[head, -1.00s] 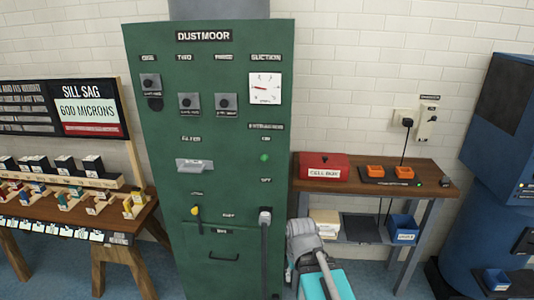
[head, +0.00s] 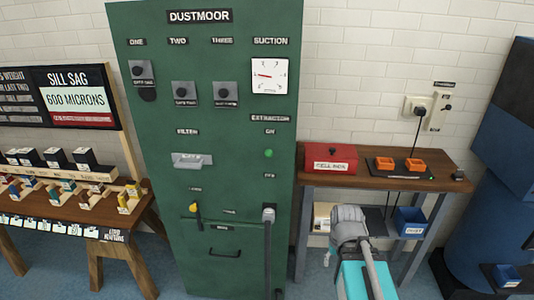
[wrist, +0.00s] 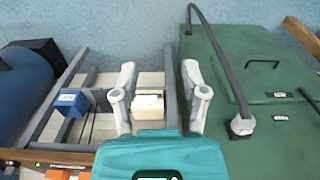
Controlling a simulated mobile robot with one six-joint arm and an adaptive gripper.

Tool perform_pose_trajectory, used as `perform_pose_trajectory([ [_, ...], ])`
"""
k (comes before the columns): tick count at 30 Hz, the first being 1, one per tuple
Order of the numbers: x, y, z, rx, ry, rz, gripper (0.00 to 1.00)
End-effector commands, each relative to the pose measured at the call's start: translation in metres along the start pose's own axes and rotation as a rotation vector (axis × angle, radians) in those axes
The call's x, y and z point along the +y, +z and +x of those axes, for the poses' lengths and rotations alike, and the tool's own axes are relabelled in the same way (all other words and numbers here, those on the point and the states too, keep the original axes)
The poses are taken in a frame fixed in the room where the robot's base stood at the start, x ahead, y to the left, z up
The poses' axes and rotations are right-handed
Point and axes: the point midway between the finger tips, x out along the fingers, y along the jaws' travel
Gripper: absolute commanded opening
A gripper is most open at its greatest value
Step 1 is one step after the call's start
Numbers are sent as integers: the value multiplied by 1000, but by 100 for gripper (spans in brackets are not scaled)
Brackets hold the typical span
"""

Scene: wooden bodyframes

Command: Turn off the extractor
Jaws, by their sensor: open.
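The extractor is a tall green cabinet (head: 230,120) marked DUSTMOOR; its green front also shows in the wrist view (wrist: 260,110). Its EXTRACTION label (head: 269,118) stands above an ON mark, a small lit green round spot (head: 268,153) and an OFF mark (head: 269,175). Below is a grey fitting (head: 268,214) with a long grey bar or hose hanging down; it shows in the wrist view (wrist: 241,126). The suction dial (head: 269,76) has a red needle. My gripper (wrist: 160,95) is open and empty, in front of the side table, beside the cabinet.
A side table (head: 440,178) carries a red box (head: 330,158) and orange trays (head: 414,164); a blue bin (head: 409,222) sits on its lower shelf. A blue machine (head: 490,190) stands at right, a wooden bench (head: 80,208) at left. The cabinet's front is clear.

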Motion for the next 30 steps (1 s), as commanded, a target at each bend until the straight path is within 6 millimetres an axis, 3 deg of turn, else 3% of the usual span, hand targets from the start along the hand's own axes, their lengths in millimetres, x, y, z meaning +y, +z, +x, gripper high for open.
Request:
perform_pose_trajectory([
  [1,0,0,0,0,0,0,63],
  [4,0,-1,-1,1,-1,-1,79],
  [11,-6,-12,-18,13,-13,-23,79],
  [20,-16,-47,-70,55,-56,-100,79],
  [30,-51,-95,-138,120,-116,-209,79],
])
